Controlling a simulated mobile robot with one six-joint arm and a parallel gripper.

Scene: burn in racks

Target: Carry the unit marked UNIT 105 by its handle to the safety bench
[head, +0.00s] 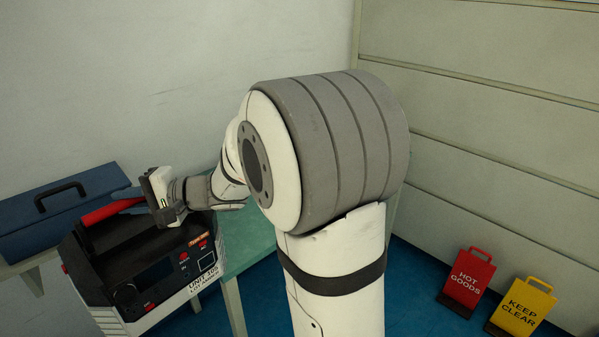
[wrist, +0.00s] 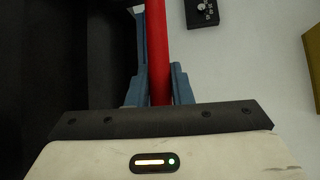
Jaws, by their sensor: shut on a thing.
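The unit marked UNIT 105 (head: 150,268) is a black and white box with a dark front panel, at the lower left of the head view. Its label reads UNIT 105. Its red handle (head: 102,214) runs along the top and shows as a red bar in the wrist view (wrist: 157,45). My gripper (head: 128,200) is shut on the handle, with blue fingers on both sides of the bar (wrist: 158,82). The unit's underside is cut off by the picture edge, so I cannot tell whether it touches anything below.

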